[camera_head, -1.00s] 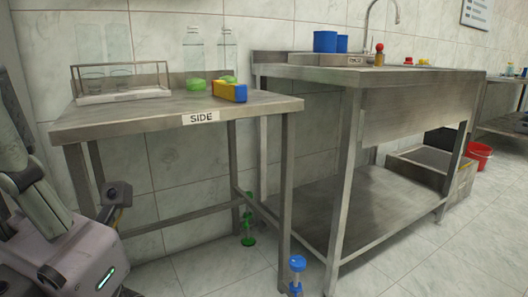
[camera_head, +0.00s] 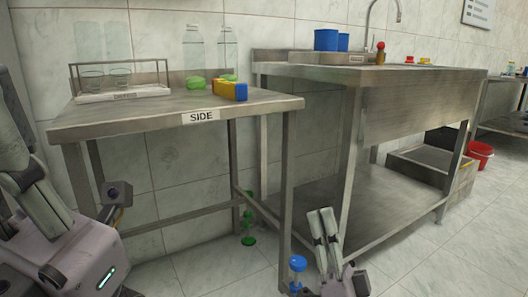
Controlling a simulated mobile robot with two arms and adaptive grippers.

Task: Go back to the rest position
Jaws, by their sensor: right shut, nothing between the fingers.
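My right gripper (camera_head: 324,222) shows at the bottom centre of the head view, pointing up in front of the large steel table's lower shelf. Its two fingers are together with nothing between them. It is apart from both tables and hides part of the large table's near leg. My left arm stands at the left edge; its gripper cannot be made out.
The SIDE table (camera_head: 160,112) holds a glass rack (camera_head: 122,96), green pieces (camera_head: 195,83) and a yellow-blue block (camera_head: 230,91). A blue-topped object (camera_head: 298,264) stands close to my right gripper. A red bucket (camera_head: 480,154) is at right.

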